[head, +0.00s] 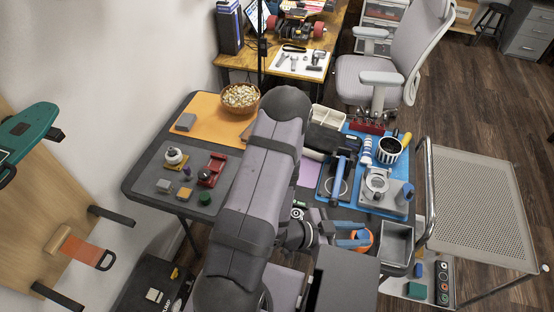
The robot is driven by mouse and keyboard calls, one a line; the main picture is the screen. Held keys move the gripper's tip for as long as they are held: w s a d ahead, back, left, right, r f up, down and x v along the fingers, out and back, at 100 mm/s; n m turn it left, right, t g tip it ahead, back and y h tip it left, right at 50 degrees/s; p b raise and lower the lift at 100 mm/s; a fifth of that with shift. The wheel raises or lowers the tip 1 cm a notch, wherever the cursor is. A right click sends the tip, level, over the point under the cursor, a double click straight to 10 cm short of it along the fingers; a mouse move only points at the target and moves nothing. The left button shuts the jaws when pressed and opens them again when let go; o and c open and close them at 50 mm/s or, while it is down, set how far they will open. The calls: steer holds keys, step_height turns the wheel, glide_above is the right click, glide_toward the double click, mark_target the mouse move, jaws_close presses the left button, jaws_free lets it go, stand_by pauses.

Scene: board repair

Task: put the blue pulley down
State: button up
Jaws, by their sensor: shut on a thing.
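My gripper (358,235) reaches out from under my arm over the right part of the dark work table. Its two blue fingers point right and are shut on the blue pulley, which is small here and mostly hidden between the fingertips. An orange round thing (369,246) shows right at the fingertips. I cannot tell whether the pulley touches anything below it.
A grey open bin (397,243) stands just right of my gripper. Behind it a blue mat (398,207) carries a grey clamp-like fixture (375,186) and a blue cylinder (405,192). A metal cart (480,200) stands further right. My arm hides the table's middle.

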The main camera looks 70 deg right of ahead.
steer(key=w+d+n+t+h, duration=0.2)
steer(key=w+d+n+h, duration=0.1)
steer(key=w+d+n, duration=0.1)
steer(key=shift+w+d+r+t+h, duration=0.35)
steer(key=shift+w+d, duration=0.4)
steer(key=shift+d, duration=0.4)
steer(key=shift+f+b, duration=0.3)
steer(key=shift+f, duration=2.6)
steer(key=shift+f, duration=2.05)
